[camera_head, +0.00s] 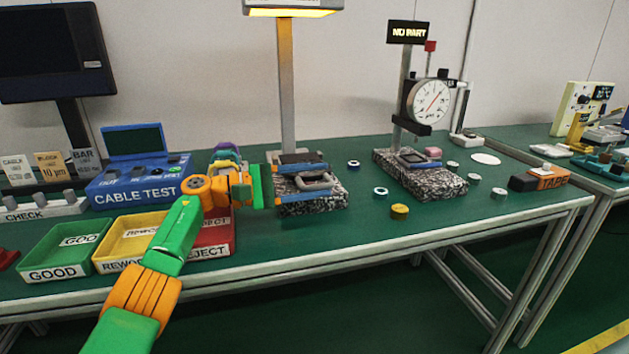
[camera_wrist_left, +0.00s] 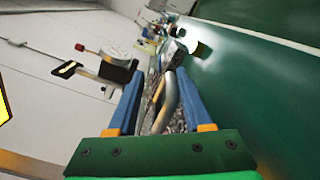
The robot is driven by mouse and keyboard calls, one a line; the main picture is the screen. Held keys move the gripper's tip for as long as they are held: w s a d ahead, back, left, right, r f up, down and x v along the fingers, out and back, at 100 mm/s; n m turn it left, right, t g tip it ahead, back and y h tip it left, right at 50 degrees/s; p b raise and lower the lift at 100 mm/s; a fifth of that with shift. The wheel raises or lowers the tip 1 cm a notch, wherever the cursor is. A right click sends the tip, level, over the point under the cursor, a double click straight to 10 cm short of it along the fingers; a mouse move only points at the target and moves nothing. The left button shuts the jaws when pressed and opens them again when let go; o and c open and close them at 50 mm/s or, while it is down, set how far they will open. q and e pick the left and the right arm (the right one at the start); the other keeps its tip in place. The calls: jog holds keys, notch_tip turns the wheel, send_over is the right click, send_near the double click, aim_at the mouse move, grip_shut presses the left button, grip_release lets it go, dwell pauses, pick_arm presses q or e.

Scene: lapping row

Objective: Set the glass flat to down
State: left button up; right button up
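A speckled granite block (camera_head: 322,205) stands under the lamp post, with a grey loop handle (camera_head: 316,181) above it. A dark flat plate (camera_head: 298,157) shows behind the handle; I cannot tell for sure that it is the glass flat, nor its tilt. My left gripper (camera_head: 316,183) reaches in from the left with its blue fingers apart, one on each side of the handle. In the left wrist view the grey handle (camera_wrist_left: 168,103) lies between the open fingers (camera_wrist_left: 160,95), with gaps visible beside it. My right gripper is not in view.
A dial gauge (camera_head: 432,100) stands on another granite block (camera_head: 430,180) to the right. Small rings and a yellow puck (camera_head: 399,211) lie between and around the blocks. Green, yellow and red bins (camera_head: 62,270) and a blue cable tester (camera_head: 138,185) are left.

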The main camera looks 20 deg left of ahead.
pick_arm(q)
jog(key=shift+s+a, duration=0.15)
jog(key=shift+a, duration=0.15)
jog(key=v, duration=0.6)
jog(key=shift+s+a+b, duration=0.2)
jog(key=shift+a+b, duration=0.05)
jog(key=shift+b, duration=0.1)
jog(key=shift+d, duration=0.1)
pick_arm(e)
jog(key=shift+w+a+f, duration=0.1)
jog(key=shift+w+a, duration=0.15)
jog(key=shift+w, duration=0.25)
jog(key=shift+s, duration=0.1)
